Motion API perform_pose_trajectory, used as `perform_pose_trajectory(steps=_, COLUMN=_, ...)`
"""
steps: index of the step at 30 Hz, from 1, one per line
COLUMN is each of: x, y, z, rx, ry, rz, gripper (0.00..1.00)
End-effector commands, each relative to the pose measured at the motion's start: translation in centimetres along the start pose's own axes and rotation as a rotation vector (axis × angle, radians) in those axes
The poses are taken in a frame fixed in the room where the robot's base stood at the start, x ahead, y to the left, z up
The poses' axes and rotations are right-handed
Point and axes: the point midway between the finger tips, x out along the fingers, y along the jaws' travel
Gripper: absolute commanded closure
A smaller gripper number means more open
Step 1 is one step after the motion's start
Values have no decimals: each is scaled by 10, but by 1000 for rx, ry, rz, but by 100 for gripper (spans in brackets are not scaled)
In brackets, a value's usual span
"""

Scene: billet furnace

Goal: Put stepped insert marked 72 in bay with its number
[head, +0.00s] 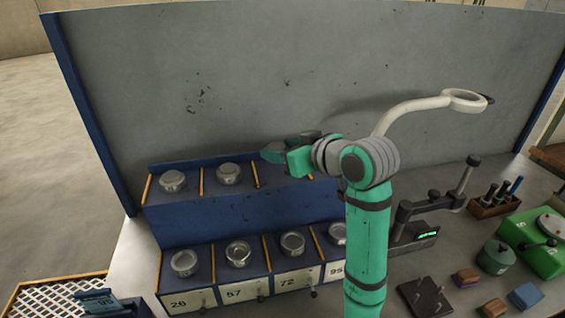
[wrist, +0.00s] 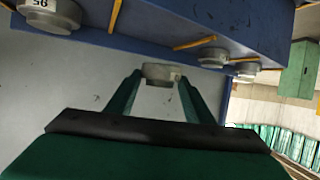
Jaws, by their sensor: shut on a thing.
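My gripper (head: 268,154) is above the upper shelf of the blue rack, right of two grey round metal pieces. In the wrist view my gripper (wrist: 160,82) is shut on a grey round metal insert (wrist: 160,72) between its fingertips. No number is readable on it, and the head view does not show it clearly. A round metal piece (head: 292,243) sits in the bay behind that label.
The upper shelf holds round pieces (head: 172,181) and (head: 229,173), split by yellow dividers. A grey panel (head: 300,80) stands behind. A stand (head: 430,205), tool holder (head: 494,200) and green fixture (head: 535,242) are at right.

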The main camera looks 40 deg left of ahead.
Motion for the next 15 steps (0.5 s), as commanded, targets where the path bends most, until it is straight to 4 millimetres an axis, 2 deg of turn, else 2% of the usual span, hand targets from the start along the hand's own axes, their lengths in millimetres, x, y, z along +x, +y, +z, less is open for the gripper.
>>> perform_pose_trajectory(steps=3, x=5, y=9, z=6, rx=4, ry=4, rz=9, gripper=95)
perform_pose_trajectory(steps=11, x=18, y=13, z=14, rx=3, ry=2, rz=5, gripper=95)
perform_pose_trajectory(steps=15, x=27, y=12, z=32, rx=3, ry=3, rz=3, gripper=95)
